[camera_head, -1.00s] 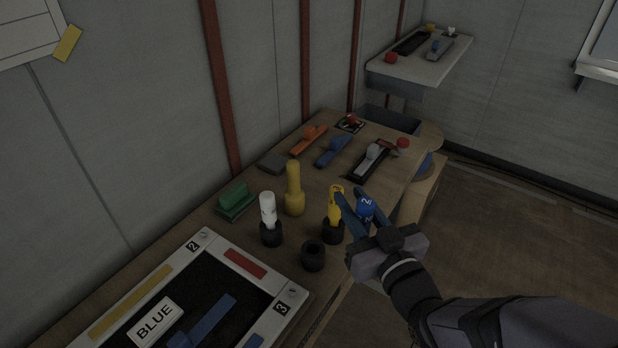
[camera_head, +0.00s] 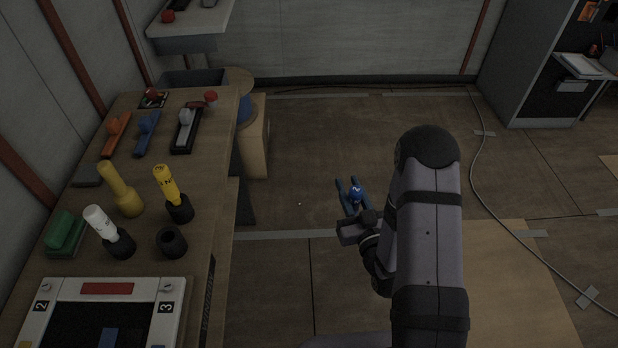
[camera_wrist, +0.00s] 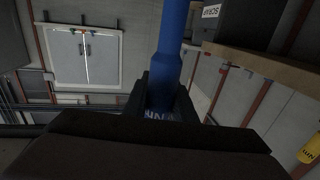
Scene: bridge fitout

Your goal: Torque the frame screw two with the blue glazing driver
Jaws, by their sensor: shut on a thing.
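The white frame (camera_head: 60,288) lies on the bench at the bottom left, cut off by the picture edge. A screw head (camera_head: 54,287) sits by its corner label "2" (camera_head: 41,306).
On the bench (camera_head: 215,170), an empty black holder (camera_head: 171,242) stands by a white driver (camera_head: 100,222) and a yellow driver (camera_head: 165,182), both in holders. A yellow bottle-like item (camera_head: 119,188) and a green block (camera_head: 64,232) are near. Open floor (camera_head: 300,130) lies right of the bench.

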